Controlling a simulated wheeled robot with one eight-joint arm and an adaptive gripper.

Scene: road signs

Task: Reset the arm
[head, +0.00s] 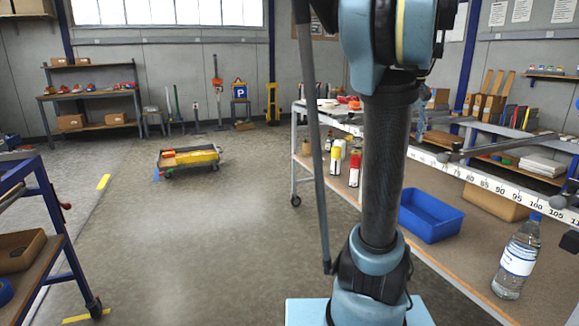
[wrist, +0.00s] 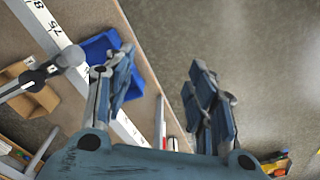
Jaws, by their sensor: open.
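My arm (head: 385,160) rises upright from its base in the middle right of the head view and goes out at the top edge. My gripper (wrist: 163,65) shows in the wrist view with its two blue-grey fingers spread wide apart. It is open and nothing is between the fingers. Behind the gap lie the edge of the workbench and bare grey floor. The gripper cannot be made out in the head view.
A workbench (head: 450,265) on the right carries a blue bin (head: 430,215), a water bottle (head: 517,258) and a marked rail (head: 480,182). A low cart (head: 190,160) stands on open floor. A blue-framed trolley (head: 55,225) stands at left.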

